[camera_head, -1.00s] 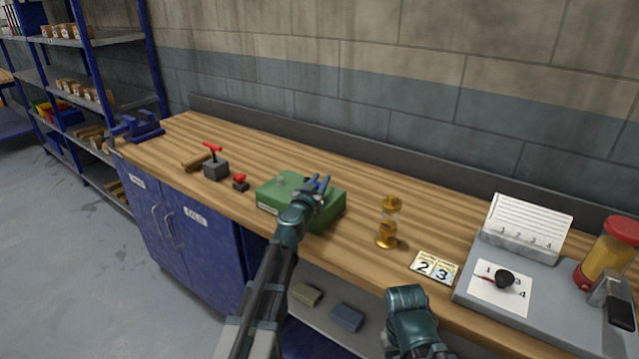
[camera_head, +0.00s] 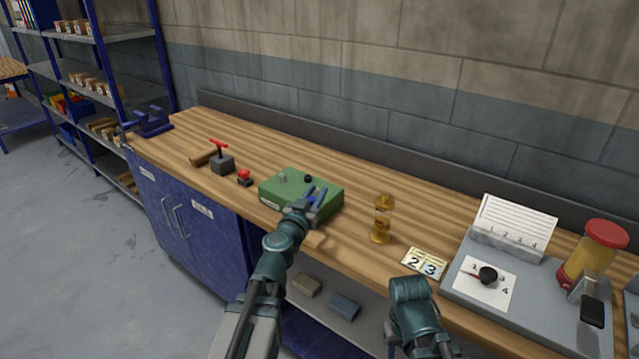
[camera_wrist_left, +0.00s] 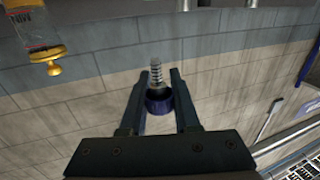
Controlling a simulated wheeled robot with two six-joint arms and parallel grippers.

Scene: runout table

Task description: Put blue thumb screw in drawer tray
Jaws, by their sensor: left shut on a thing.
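My left gripper (camera_head: 316,195) is in front of the right part of the green box (camera_head: 280,187) in the head view, fingers pointing away from me. In the left wrist view the gripper (camera_wrist_left: 158,88) is shut on the blue thumb screw (camera_wrist_left: 158,103). The screw's dark blue head is between the fingers, and its grey threaded shank (camera_wrist_left: 155,72) sticks out past the tips. In the head view only a small bit of blue shows at the fingers. I cannot make out a drawer tray in these frames. Of my right arm only links show.
The blue cabinet (camera_head: 190,220) is below. Bare wood lies behind the box.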

